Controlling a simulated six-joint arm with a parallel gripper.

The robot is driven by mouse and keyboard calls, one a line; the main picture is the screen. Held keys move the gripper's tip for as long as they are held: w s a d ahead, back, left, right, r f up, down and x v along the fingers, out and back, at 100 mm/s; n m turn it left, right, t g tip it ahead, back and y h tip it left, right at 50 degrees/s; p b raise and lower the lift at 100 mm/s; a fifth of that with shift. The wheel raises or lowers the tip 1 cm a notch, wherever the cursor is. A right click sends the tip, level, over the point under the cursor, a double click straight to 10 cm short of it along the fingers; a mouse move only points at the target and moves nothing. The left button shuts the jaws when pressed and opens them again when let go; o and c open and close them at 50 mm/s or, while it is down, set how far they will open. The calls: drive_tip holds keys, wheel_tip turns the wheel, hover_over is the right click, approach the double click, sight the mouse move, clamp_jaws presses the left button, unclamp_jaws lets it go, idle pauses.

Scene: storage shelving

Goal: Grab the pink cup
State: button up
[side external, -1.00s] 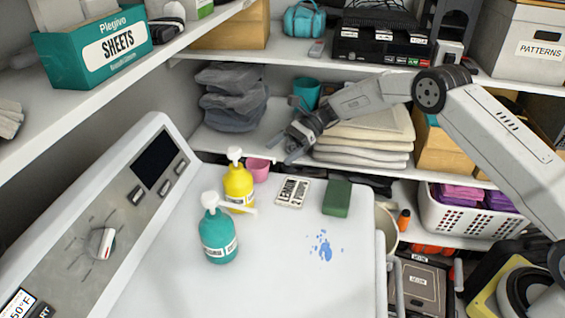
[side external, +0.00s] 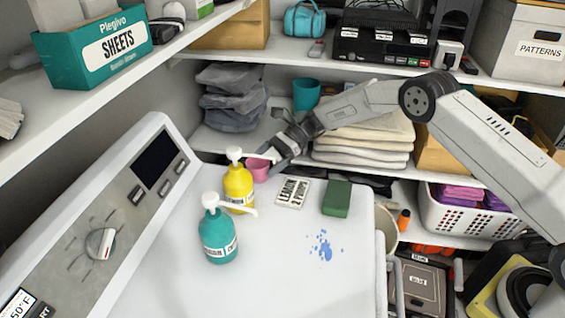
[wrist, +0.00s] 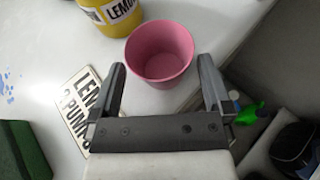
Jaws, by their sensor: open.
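The pink cup (side external: 258,170) stands upright on the white machine top, just right of and behind the yellow pump bottle (side external: 238,187). In the wrist view the pink cup (wrist: 160,53) shows its open, empty inside, just beyond and between the fingertips. My gripper (side external: 270,156) is open and close to the cup from behind and the right in the side view. In the wrist view my gripper (wrist: 160,72) has one finger on each side of the cup's near part, with nothing held. I cannot tell whether a finger touches the cup.
The yellow bottle (wrist: 108,14) stands close to the cup. A teal pump bottle (side external: 219,235), a lettered card (side external: 292,193) and a green block (side external: 337,198) are on the machine top (side external: 290,280). A teal cup (side external: 306,94) and folded cloths (side external: 365,145) are on the shelf behind.

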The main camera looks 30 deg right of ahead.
drive_tip(key=shift+x, duration=1.45)
drive_tip(key=c, duration=1)
drive_tip(key=shift+r, duration=0.15)
drive_tip(key=shift+r, duration=1.55)
drive_tip(key=shift+s+d+r, duration=0.55)
drive_tip(key=shift+s+r, duration=1.05)
drive_tip(key=shift+s, duration=0.65)
drive_tip(key=shift+s+d+r, duration=0.6)
drive_tip(key=shift+s+r, duration=1)
drive_tip(key=shift+s, duration=0.65)
drive_tip(key=shift+s+d+r, duration=0.55)
drive_tip(key=shift+s+r, duration=1.05)
drive_tip(key=shift+s, duration=0.65)
